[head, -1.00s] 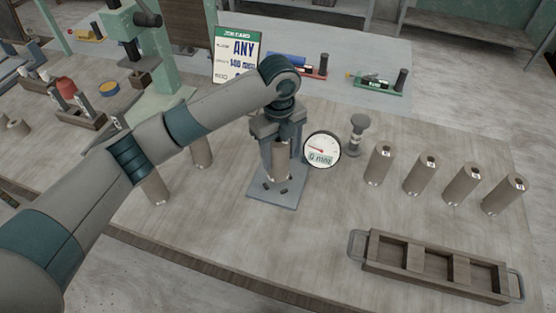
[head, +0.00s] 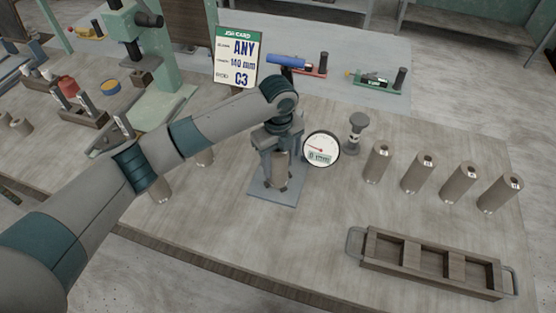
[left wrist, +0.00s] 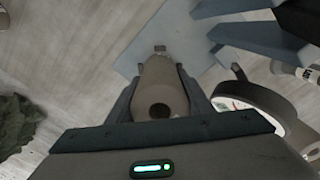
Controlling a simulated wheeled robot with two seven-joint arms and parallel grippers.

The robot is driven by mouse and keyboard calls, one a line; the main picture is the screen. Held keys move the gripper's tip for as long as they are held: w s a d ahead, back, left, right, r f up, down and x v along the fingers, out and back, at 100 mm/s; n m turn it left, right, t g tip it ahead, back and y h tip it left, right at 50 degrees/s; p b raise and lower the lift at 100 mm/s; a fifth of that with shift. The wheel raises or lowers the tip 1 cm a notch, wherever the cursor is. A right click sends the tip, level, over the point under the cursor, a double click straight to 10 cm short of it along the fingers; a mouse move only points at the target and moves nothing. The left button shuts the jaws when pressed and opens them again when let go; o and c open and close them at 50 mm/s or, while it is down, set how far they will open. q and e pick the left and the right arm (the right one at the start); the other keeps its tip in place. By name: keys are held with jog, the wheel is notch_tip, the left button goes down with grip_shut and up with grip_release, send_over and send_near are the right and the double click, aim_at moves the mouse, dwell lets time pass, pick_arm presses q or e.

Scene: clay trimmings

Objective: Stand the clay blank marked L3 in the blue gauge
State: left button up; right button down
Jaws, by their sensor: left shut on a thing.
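My left gripper (head: 279,145) is shut on a grey-brown clay blank (head: 279,170) and holds it upright over the flat base of the blue gauge (head: 272,196). The left wrist view shows the blank (left wrist: 158,85) between the fingers, with a dark hole in its upper end. I cannot tell whether its lower end touches the base (left wrist: 148,35), and no mark on it is readable. The gauge's round dial (head: 321,149) reads 0 mm. My right gripper is not in view.
Several marked blanks (head: 418,173) stand in a row at the right. A wooden tray (head: 366,257) with three compartments lies in front of them. A grey knobbed tool (head: 356,133) stands behind the dial. A job card (head: 238,60) stands at the back. My arm partly covers another blank (head: 160,190).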

aim_at(278, 150)
pick_arm(q)
jog(key=o, duration=1.5)
jog(key=shift+f, duration=0.1)
notch_tip(278, 150, up, 7)
jog(key=shift+f+b, duration=0.15)
jog(key=shift+b, duration=1.05)
jog(key=shift+r, duration=0.55)
